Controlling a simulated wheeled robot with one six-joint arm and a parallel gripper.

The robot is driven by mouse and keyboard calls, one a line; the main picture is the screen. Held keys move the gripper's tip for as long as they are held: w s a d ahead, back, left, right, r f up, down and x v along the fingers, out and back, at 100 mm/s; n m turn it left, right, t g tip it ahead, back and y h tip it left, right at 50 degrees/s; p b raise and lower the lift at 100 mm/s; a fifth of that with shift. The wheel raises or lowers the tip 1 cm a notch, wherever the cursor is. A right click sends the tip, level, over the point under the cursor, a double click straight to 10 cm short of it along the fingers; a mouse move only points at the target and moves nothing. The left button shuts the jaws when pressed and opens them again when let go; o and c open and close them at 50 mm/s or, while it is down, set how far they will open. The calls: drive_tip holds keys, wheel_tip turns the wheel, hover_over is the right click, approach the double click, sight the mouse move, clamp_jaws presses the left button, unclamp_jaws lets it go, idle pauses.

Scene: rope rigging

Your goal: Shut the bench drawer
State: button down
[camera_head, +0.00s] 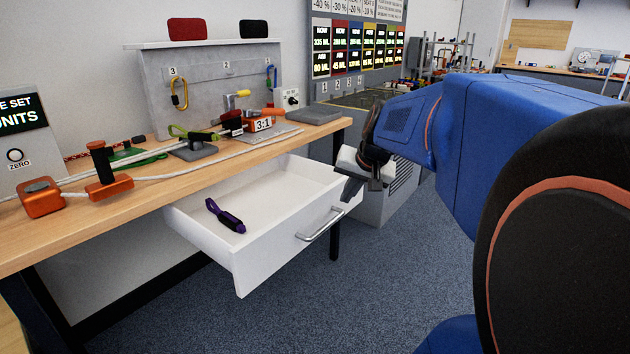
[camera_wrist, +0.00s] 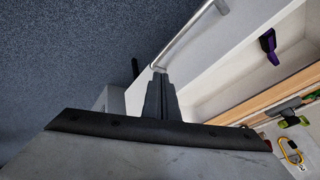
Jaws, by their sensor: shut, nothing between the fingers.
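The white bench drawer (camera_head: 250,262) stands pulled out from under the wooden bench. A purple and black item (camera_head: 226,216) lies inside it. A silver bar handle (camera_head: 320,224) is on its front face. My gripper (camera_head: 348,192) is at the right end of the drawer front, close to the handle's upper end. In the wrist view my gripper's fingers (camera_wrist: 158,97) are together and empty, with the tips by one end of the handle (camera_wrist: 190,36). I cannot tell whether they touch the drawer front.
The wooden bench top (camera_head: 190,172) carries rope, an orange block (camera_head: 42,198) and other rigging hardware. A grey cabinet (camera_head: 388,205) stands behind my gripper. The blue carpet (camera_head: 350,290) in front of the drawer is clear.

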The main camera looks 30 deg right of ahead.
sight(300, 159)
drive_tip(key=d+r+m+h, duration=0.2)
drive_tip(key=d+m, duration=0.2)
drive_tip(key=d, duration=1.2)
drive_tip(key=w+d+f, duration=0.1)
drive_tip(key=w+f, duration=0.7)
drive_tip(key=w, duration=0.2)
drive_tip(key=shift+d+t, duration=0.15)
drive_tip(key=shift+t, duration=0.15)
drive_tip(key=shift+w, duration=0.1)
drive_tip(key=w+a, duration=0.3)
drive_tip(key=w, duration=0.5)
drive_tip(key=w+a, duration=0.2)
drive_tip(key=w, duration=0.7)
drive_tip(key=w+a, duration=0.3)
drive_tip(key=w, duration=0.6)
drive_tip(key=shift+a+f, duration=0.1)
drive_tip(key=shift+a, duration=0.2)
drive_tip(key=shift+w+a, duration=0.15)
drive_tip(key=shift+w, duration=0.4)
drive_tip(key=shift+r, duration=0.2)
